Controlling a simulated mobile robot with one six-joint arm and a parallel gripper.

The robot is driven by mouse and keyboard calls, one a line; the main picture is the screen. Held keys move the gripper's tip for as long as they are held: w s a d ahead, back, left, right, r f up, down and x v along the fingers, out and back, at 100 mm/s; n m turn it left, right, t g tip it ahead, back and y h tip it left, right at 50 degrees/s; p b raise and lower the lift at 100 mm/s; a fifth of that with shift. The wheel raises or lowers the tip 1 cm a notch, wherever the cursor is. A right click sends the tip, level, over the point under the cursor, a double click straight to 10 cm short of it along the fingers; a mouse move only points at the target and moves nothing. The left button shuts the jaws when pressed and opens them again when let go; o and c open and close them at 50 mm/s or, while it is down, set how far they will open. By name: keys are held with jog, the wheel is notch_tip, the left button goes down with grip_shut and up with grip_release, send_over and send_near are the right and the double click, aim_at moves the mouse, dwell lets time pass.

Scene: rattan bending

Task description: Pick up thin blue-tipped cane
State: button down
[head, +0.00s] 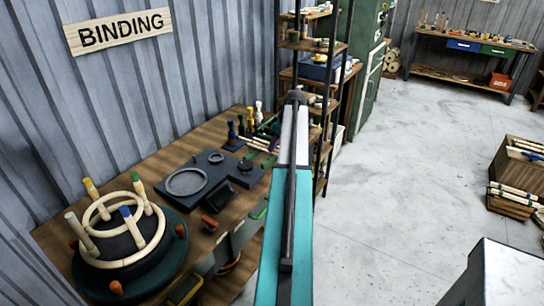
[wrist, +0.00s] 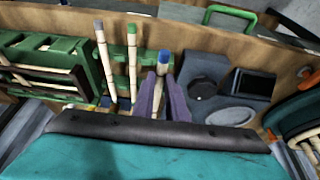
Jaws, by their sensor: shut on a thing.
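In the wrist view, a pale cane with a blue tip (wrist: 163,60) stands between the purple fingers of my gripper (wrist: 160,97). The gripper is shut on it just below the blue tip. The lower part of the cane is hidden by the fingers and my arm. Just left of it stand a green-tipped cane (wrist: 132,60) and a grey-brown-tipped cane (wrist: 103,55), both apart from the fingers. In the head view my arm hides the gripper and the held cane.
A green rack (wrist: 75,62) with canes stands left in the wrist view. A dark board with an oval dish (head: 186,182) lies on the wooden bench (head: 150,150). A round jig (head: 130,255) with bent cane and pegs stands front left.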

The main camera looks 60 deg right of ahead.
jog(key=shift+r+b, duration=0.3)
jog(key=shift+r, duration=1.15)
jog(key=shift+r, duration=0.1)
jog(key=shift+r+p, duration=1.15)
jog(key=shift+r, duration=1.25)
jog(key=shift+r, duration=0.1)
